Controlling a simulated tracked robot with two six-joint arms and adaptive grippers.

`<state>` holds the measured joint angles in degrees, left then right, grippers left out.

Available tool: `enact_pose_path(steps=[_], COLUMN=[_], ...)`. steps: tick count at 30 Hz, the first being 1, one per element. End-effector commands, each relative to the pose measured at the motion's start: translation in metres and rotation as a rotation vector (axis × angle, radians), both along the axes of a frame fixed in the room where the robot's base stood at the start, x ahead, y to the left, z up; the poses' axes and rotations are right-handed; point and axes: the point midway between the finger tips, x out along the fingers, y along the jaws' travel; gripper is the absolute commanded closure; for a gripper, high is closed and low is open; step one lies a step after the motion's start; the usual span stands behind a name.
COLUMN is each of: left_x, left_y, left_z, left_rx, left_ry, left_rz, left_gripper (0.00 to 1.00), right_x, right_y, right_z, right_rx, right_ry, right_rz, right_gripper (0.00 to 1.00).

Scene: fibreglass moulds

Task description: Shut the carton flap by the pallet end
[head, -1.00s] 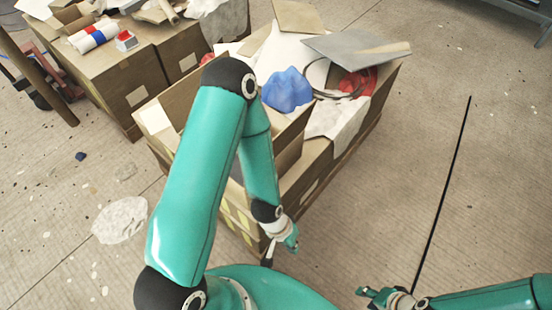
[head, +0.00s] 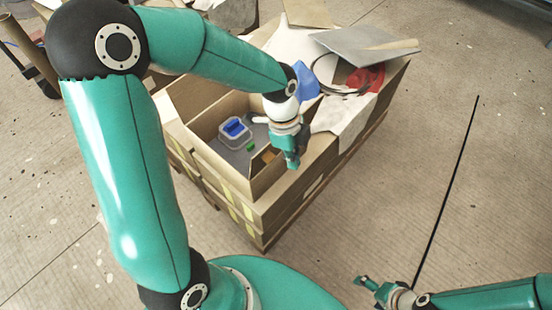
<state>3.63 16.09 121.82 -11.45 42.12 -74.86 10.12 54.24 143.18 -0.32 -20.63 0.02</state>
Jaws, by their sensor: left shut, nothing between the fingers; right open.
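The open carton (head: 272,186) sits on the near end of the stacked boxes. A clear tub with a blue thing (head: 235,130) and a small green piece lie inside it. A brown panel stands along its far left side (head: 195,98), and a pale flap (head: 178,138) sticks out at its left. I cannot tell for sure which panel is the named flap. My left gripper (head: 291,162) is shut and empty, pointing down over the carton's right side and hiding part of it; contact cannot be told. My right gripper (head: 364,286) is open and empty, low at the bottom right.
Behind the carton lie a blue cloth (head: 306,84), a red piece (head: 368,78), a ring of cable and a grey board (head: 365,50). A pale sheet (head: 345,116) hangs over the right edge. The floor at right is clear apart from a dark line (head: 448,190).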

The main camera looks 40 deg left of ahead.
Motion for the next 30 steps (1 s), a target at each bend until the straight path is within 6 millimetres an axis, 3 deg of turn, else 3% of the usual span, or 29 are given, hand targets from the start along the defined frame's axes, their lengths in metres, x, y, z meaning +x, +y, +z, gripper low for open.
enact_pose_path(steps=[1,3,8,14,24,30], left_x=[0.0,-0.004,-0.01,-0.011,-0.012,-0.009], left_y=[0.008,0.017,0.023,0.019,0.008,0.036], left_z=[0.02,0.038,0.047,0.021,-0.048,-0.04], left_rx=[0.019,0.037,0.053,0.052,0.051,0.052], left_ry=[-0.025,-0.035,-0.035,-0.031,-0.028,-0.035], left_rz=[-0.081,-0.171,-0.257,-0.259,-0.258,-0.25], left_gripper=[1.0,1.0,1.0,1.0,1.0,1.0], right_x=[0.0,0.0,0.0,0.0,0.0,0.0], right_y=[0.0,0.0,0.0,0.0,0.0,0.0], right_z=[0.0,0.0,0.0,-0.001,-0.003,0.009], right_rx=[0.0,0.0,0.0,0.0,0.0,0.0], right_ry=[0.0,0.0,0.0,0.0,0.0,0.0], right_rz=[0.0,0.0,0.0,0.0,0.0,0.0], right_gripper=[0.17,0.17,0.17,0.17,0.17,0.17])
